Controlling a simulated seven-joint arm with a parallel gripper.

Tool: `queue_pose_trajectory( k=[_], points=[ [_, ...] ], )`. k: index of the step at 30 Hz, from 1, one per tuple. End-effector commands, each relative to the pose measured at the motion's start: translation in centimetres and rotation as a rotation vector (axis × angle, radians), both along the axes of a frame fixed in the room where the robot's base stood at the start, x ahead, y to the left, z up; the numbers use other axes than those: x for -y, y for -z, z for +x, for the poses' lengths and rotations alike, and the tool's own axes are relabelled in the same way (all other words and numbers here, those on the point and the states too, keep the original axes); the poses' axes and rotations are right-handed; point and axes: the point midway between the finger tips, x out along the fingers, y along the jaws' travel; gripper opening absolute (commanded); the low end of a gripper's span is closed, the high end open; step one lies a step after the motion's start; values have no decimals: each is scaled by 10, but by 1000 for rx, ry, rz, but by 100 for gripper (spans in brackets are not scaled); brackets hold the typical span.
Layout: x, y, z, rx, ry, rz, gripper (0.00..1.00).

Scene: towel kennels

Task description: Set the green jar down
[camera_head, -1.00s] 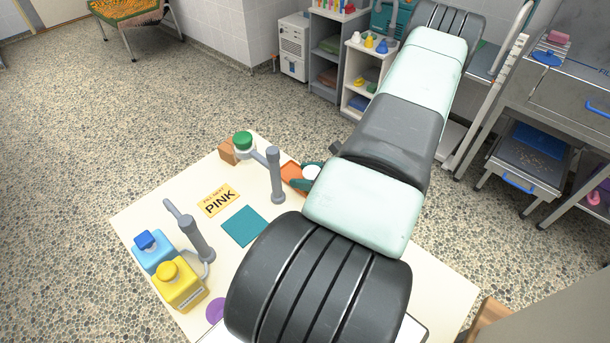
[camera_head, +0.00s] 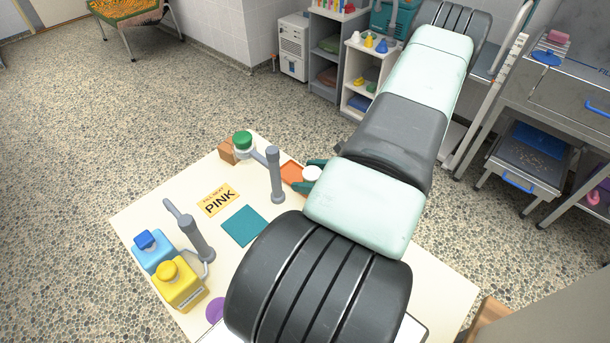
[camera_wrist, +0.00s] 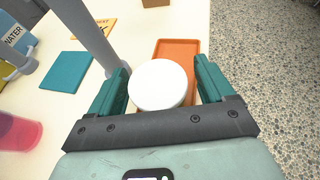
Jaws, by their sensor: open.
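A round white lid or top (camera_wrist: 158,85) sits between my gripper's two teal fingers in the wrist view. It also shows as a small white disc in the head view (camera_head: 312,173). Any body under it is hidden, so I cannot tell whether it is green. My gripper (camera_wrist: 163,70) is open, with a finger on each side of the white top and a visible gap at the right finger. An orange tray (camera_wrist: 178,50) lies beyond and partly under the white top. I cannot tell whether the jar stands on it.
A grey post (camera_wrist: 88,35) stands close to my left finger. Another green-topped item (camera_head: 243,139) is on its side arm. A teal square (camera_head: 245,226), a PINK card (camera_head: 218,200), and blue (camera_head: 153,250) and yellow bottles (camera_head: 179,285) are left on the table.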

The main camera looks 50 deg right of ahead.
Motion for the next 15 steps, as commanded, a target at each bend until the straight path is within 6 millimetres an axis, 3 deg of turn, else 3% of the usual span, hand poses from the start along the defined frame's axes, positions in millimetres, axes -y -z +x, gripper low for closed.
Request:
queue_pose_trajectory(
  k=[9, 15],
  points=[
    [18, -26, -61, -2, 3, -2, 82],
    [25, -37, -87, 0, 2, 0, 82]
  ],
)
